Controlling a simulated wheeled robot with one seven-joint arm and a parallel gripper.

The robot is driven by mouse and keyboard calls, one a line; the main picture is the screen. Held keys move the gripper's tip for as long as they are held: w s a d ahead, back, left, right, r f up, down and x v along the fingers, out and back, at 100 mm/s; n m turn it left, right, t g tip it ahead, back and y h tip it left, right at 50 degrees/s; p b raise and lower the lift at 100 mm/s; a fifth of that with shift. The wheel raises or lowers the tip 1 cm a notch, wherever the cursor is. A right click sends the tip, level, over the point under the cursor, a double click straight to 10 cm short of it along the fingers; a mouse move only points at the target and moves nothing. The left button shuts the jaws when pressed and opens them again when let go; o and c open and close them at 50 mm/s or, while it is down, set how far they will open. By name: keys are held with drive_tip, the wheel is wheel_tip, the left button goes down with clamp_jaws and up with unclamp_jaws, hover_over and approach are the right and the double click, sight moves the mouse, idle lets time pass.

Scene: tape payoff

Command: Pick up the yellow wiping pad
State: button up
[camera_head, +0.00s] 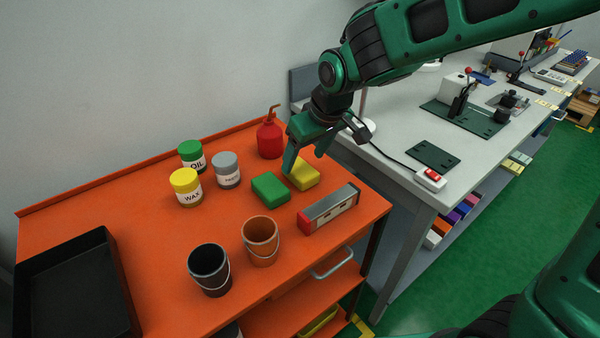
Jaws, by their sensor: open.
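The yellow wiping pad (304,175) lies on the orange cart top, just right of and behind a green pad (270,190). My gripper (305,163) is open above the yellow pad, with its fingers pointing down. One finger hangs over the left part of the yellow pad and hides some of it. The other finger is to the right, behind the pad. I cannot tell whether the fingers touch it.
A red oiler (269,139) stands close left of my gripper. A red-and-grey block (328,211) lies in front of the pads. Two buckets (260,241), (209,271), several lidded tins (186,187) and a black tray (70,290) stand further left. A grey workbench (400,135) is at right.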

sight(302, 169)
drive_tip(key=x, duration=0.3)
drive_tip(key=shift+s+d+f, duration=0.2)
drive_tip(key=shift+f, duration=0.2)
drive_tip(key=shift+w+a+f, duration=0.15)
drive_tip(key=shift+w+f, duration=0.1)
drive_tip(key=shift+f, duration=0.35)
drive_tip(key=c, duration=1.2)
drive_tip(key=shift+r, duration=0.1)
